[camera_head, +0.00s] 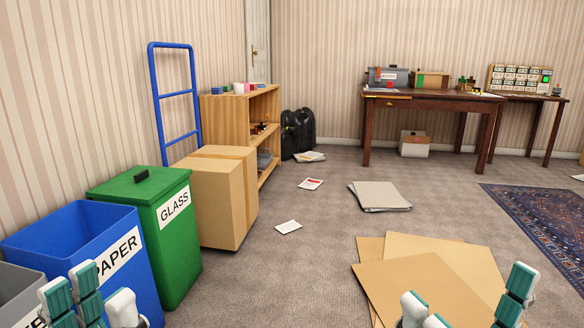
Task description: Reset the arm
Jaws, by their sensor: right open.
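My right gripper (468,298) shows at the bottom right edge with its teal and white fingertips spread apart. No object shows between them. They appear in front of flat brown cardboard sheets (430,280) on the floor. My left gripper (88,298) shows at the bottom left edge, with teal and white fingers close together in front of the blue PAPER bin (60,228). Its lower part is cut off by the frame, and whether it is open is unclear. Both arms are mostly out of view.
A green GLASS bin (150,225), stacked cardboard boxes (220,200) and a blue hand truck (176,93) line the left wall. Papers (288,227) and a grey stack (380,196) lie on the carpet. A wooden desk (430,99) stands at the back, with a patterned rug (545,225) at right.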

